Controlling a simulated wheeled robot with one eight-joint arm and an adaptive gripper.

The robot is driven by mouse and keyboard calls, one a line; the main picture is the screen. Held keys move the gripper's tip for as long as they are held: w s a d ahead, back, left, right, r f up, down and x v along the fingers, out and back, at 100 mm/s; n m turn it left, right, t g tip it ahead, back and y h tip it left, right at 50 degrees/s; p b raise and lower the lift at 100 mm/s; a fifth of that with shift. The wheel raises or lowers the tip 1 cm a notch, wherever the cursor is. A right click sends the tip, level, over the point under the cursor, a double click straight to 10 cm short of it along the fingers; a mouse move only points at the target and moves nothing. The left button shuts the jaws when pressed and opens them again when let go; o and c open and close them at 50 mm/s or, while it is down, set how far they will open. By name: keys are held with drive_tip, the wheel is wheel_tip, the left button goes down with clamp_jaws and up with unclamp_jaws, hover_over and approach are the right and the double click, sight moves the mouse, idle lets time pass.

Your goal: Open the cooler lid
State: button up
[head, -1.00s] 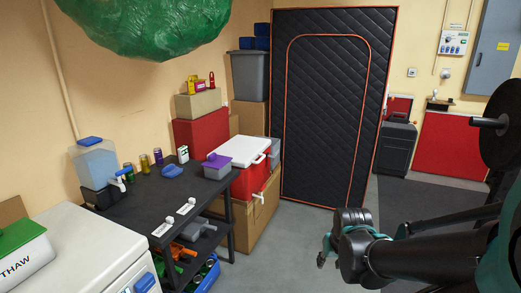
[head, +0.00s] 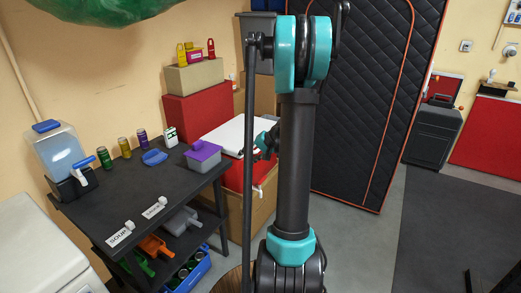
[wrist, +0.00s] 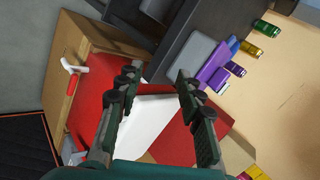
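The red cooler (head: 234,178) with a white lid (head: 224,136) stands on a tan wooden box beyond the black table, partly hidden behind my arm. The lid looks shut. In the wrist view, the white lid (wrist: 150,122) and red cooler body (wrist: 86,105) lie beyond my fingers, and a white spigot with a red part (wrist: 72,68) sticks out of the tan side. My gripper (wrist: 158,78) is open, its two fingers apart with nothing held between them. In the head view my gripper (head: 266,140) is near the lid's right side, partly covered by my arm; contact cannot be told.
The black table (head: 110,185) stands to the left with a drink dispenser (head: 62,155), several cans and a purple-lidded grey container (head: 205,160) close to the cooler. A red box (head: 195,108) is behind. A black quilted door (head: 365,100) is at the right.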

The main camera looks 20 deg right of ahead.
drive_tip(key=w+d+f+m+t+y, duration=0.1)
drive_tip(key=w+d+f+t, duration=0.15)
drive_tip(key=d, duration=0.55)
drive_tip(key=w+d+f+m+t+y, duration=0.1)
drive_tip(key=w+d+f+m+t, duration=0.2)
drive_tip(key=d, duration=0.6)
drive_tip(key=w+d+f+t+y, duration=0.15)
drive_tip(key=w+d, duration=0.25)
drive_tip(key=d, duration=0.4)
drive_tip(key=shift+g, duration=0.5)
drive_tip(key=x, duration=1.1)
drive_tip(key=f+x, duration=0.1)
drive_tip(key=x, duration=0.4)
drive_tip(key=shift+w, duration=0.3)
drive_tip(key=shift+c, duration=0.5)
clamp_jaws()
